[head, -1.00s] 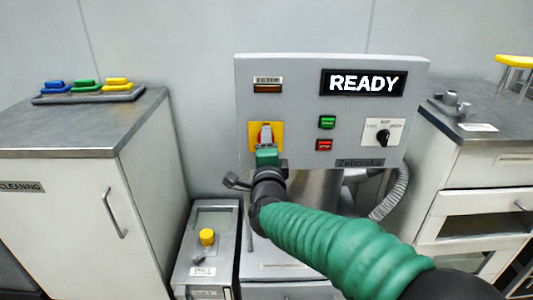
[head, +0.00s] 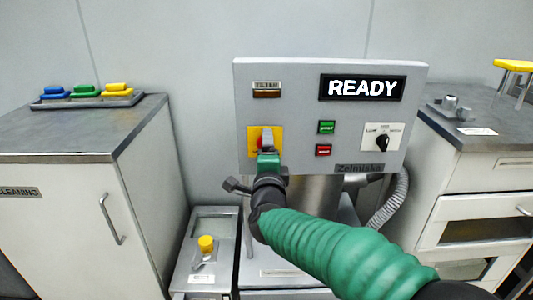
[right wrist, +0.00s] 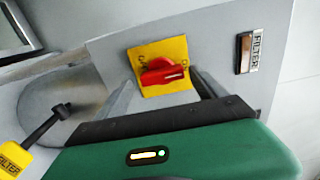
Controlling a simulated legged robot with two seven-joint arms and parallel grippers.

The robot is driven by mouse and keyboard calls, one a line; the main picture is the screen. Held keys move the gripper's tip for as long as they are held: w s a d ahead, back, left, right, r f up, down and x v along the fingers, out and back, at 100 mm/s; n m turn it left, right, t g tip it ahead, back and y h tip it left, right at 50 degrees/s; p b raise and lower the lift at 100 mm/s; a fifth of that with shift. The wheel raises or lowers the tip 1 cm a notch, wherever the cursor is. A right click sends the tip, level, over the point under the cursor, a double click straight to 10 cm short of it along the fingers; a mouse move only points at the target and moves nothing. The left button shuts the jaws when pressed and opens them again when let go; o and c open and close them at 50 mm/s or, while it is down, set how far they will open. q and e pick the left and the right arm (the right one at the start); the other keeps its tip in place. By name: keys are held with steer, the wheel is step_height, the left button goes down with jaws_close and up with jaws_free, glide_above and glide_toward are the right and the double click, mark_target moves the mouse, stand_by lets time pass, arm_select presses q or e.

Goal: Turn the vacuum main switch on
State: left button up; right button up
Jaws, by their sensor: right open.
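The vacuum main switch is a red rotary knob (right wrist: 163,73) on a yellow plate (right wrist: 160,52). It sits at the lower left of the grey control panel (head: 300,115). In the head view the plate (head: 279,136) is partly hidden by my right gripper (head: 267,138), which is in front of it. In the right wrist view my right gripper (right wrist: 160,88) is open, with one finger on each side of the knob. I cannot tell whether they touch it. The knob's handle lies across the long direction of the FILTER label. My left gripper is not in view.
The panel also has a READY display (head: 362,88), a FILTER lamp (head: 267,92), a green button (head: 327,128), a red button (head: 323,150) and a black selector (head: 382,143). A yellow-knobbed box (head: 206,244) stands below left. Cabinets flank the machine.

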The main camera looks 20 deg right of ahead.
steer(key=shift+s+r, duration=0.1)
steer(key=p+v, duration=0.4)
steer(key=v, duration=1.2)
steer(key=shift+s, duration=0.3)
steer(key=shift+a, duration=0.15)
